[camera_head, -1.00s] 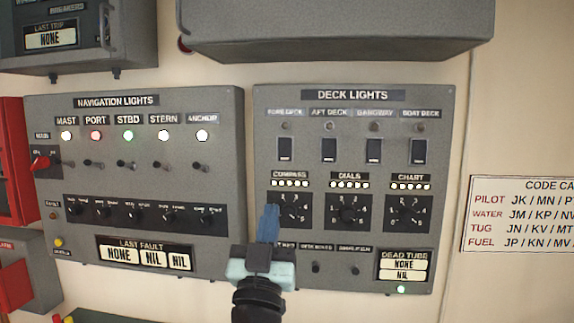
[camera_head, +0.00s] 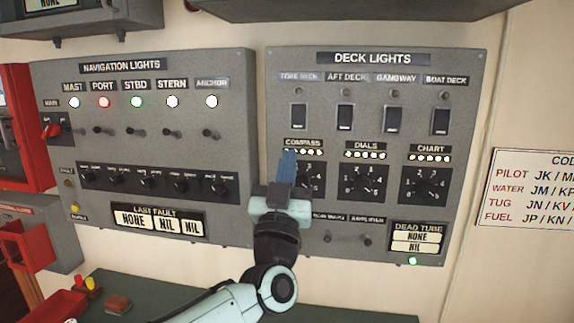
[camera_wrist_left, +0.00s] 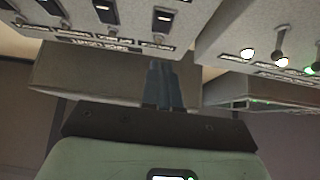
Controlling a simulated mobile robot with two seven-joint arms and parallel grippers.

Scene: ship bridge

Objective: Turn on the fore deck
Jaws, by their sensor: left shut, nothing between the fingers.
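The deck lights panel (camera_head: 470,100) is on the wall at right in the head view. The fore deck switch (camera_head: 299,117) is a black rocker at its upper left, under the fore deck label (camera_head: 299,76); the small lamp between them looks dark. My left gripper (camera_head: 288,158) is shut and empty, its blue fingers pointing up in front of the compass dial (camera_head: 312,182), below the fore deck switch. The fingers partly hide the dial and its row of lamps. In the left wrist view the shut fingers (camera_wrist_left: 163,85) show below rocker switches. My right gripper is out of view.
Aft deck (camera_head: 345,117), gangway (camera_head: 392,119) and boat deck (camera_head: 440,121) rockers stand close beside the fore deck one. The navigation lights panel (camera_head: 150,110) with lit lamps is at left. A grey box (camera_head: 370,8) overhangs above. A green desk (camera_head: 200,290) lies below.

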